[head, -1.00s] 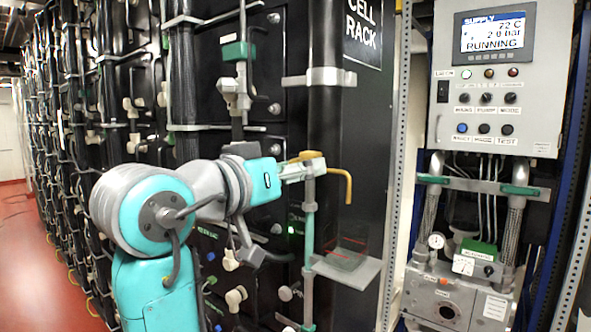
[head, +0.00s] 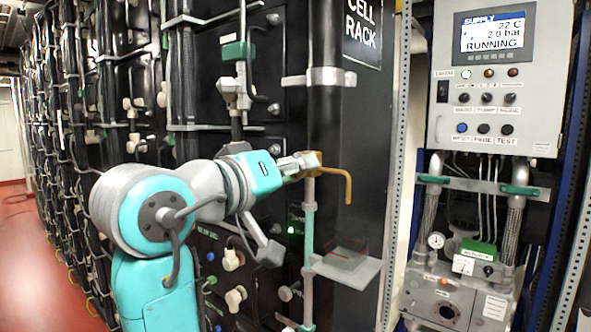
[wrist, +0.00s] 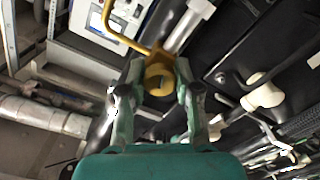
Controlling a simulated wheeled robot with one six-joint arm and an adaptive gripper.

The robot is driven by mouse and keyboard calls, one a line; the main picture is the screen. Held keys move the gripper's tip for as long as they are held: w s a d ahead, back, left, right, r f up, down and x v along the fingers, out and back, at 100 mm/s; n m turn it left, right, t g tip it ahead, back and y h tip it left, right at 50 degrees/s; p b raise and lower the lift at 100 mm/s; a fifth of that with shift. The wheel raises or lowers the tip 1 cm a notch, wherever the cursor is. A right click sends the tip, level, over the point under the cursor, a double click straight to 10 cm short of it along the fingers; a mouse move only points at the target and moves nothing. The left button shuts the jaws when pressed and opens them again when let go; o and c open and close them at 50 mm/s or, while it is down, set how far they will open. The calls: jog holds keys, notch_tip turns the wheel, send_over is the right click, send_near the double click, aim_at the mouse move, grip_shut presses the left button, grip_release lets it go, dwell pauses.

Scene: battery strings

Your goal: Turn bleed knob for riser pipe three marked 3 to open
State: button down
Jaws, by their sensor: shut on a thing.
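A yellow brass bleed fitting with a bent spout (head: 347,186) sits at the top of a thin vertical riser pipe (head: 308,235) in the head view. Its round yellow knob (wrist: 158,80) shows in the wrist view, between the two fingers. My gripper (head: 300,163) reaches it from the left and is shut on the knob. In the wrist view my gripper (wrist: 155,82) has one finger on each side of the knob. Much of the knob is hidden by the fingers in the head view. I cannot read a number 3 mark in either view.
A black cell rack (head: 362,110) stands behind the pipe. A small clear tray (head: 347,265) juts out below the spout. A grey supply control box (head: 548,75) stands to the right. Pale valves (head: 235,297) stick out below my arm.

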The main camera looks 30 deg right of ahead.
dwell(0.3)
jog(key=c, duration=0.8)
grip_release()
jog(key=v, duration=1.2)
